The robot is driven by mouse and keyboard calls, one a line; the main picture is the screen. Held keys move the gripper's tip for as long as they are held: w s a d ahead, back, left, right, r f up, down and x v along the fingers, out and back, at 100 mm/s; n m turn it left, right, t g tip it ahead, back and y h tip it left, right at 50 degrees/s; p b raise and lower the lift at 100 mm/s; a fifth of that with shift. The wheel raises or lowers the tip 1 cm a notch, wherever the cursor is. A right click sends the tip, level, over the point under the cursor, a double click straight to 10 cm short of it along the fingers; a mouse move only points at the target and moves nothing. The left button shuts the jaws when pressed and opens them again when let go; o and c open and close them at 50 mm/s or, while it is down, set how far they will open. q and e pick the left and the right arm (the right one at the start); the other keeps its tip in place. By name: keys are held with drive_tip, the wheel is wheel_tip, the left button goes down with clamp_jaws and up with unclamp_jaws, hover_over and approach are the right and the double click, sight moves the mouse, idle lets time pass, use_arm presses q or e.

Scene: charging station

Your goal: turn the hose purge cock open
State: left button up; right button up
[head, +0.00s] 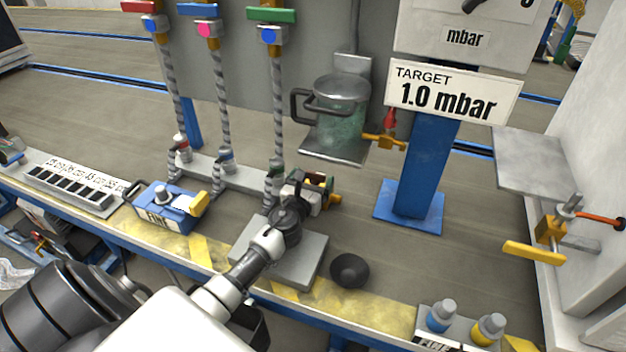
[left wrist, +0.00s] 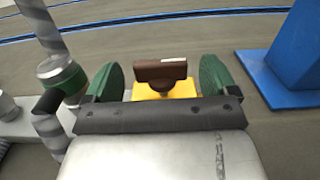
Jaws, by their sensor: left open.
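The hose purge cock shows in the left wrist view as a brown handle (left wrist: 160,70) on a yellow body (left wrist: 163,90). The handle lies crosswise between the green finger pads of my left gripper (left wrist: 160,78), with a gap on each side. In the head view my left gripper (head: 310,189) is at the cock, above the grey block near the bench front, and hides most of it. Only bits of yellow and brown show beside the fingers. The gripper is open. My right gripper is not in view.
Hoses hang from red, blue and green (head: 271,15) valve handles; the green-handled one ends close left of my gripper. A blue post (head: 425,170) stands to the right.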

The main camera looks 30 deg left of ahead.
use_arm(q)
drive_tip(key=shift+w, duration=0.3)
drive_tip(key=c, duration=0.9)
